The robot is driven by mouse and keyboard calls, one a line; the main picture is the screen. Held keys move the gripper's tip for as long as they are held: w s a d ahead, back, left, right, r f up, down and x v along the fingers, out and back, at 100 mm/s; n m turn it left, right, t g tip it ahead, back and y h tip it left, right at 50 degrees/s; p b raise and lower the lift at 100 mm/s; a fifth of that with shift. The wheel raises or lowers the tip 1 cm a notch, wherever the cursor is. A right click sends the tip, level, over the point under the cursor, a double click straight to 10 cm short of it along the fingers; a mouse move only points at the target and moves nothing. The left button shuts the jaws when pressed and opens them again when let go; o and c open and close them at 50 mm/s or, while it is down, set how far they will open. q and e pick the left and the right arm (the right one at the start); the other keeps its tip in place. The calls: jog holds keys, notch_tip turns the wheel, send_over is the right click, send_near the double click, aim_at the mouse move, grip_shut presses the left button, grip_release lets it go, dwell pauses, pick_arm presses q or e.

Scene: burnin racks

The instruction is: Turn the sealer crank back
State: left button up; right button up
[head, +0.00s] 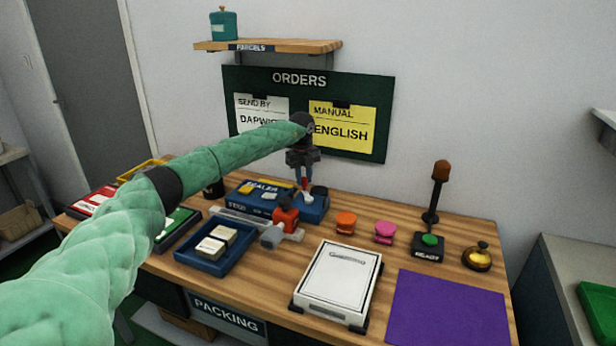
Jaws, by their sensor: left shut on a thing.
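The blue sealer (260,208) stands at the back middle of the packing table, with "SEALER" lettered on its top. My left arm reaches in over the table from the left, and my left gripper (305,190) points down at the sealer's right end. Its jaws are shut on what looks like the sealer crank; the gripper hides most of the crank, so its angle is unclear. My right gripper is not in view.
In front of the sealer are a red-and-grey device (285,218) and a blue tray (206,262) with pale blocks. Orange (346,222) and pink (384,232) spools, a white scale (338,280), a purple mat (448,308) and a bell (478,257) lie to the right.

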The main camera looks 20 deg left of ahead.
pick_arm(q)
jog(key=shift+s+a+r+n, duration=0.1)
jog(key=shift+s+a+n, duration=0.25)
jog(key=shift+n, duration=0.55)
jog(key=n, duration=0.2)
jog(key=s+a+n+p, duration=0.1)
jog(key=shift+s+n, duration=0.2)
jog(key=shift+n, duration=0.2)
jog(key=shift+s+n, duration=0.45)
jog(key=shift+n, duration=0.65)
jog(key=shift+s+a+n+p, duration=0.1)
jog(key=shift+s+n+p, duration=0.3)
jog(key=shift+n, duration=0.6)
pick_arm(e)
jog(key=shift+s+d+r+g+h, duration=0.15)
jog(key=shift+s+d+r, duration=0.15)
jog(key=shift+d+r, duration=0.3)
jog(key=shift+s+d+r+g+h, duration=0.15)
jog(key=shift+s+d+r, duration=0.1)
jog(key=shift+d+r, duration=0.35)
pick_arm(q)
jog(key=shift+s, duration=0.1)
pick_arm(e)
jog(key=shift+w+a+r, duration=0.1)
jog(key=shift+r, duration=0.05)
pick_arm(q)
jog(key=o, duration=1)
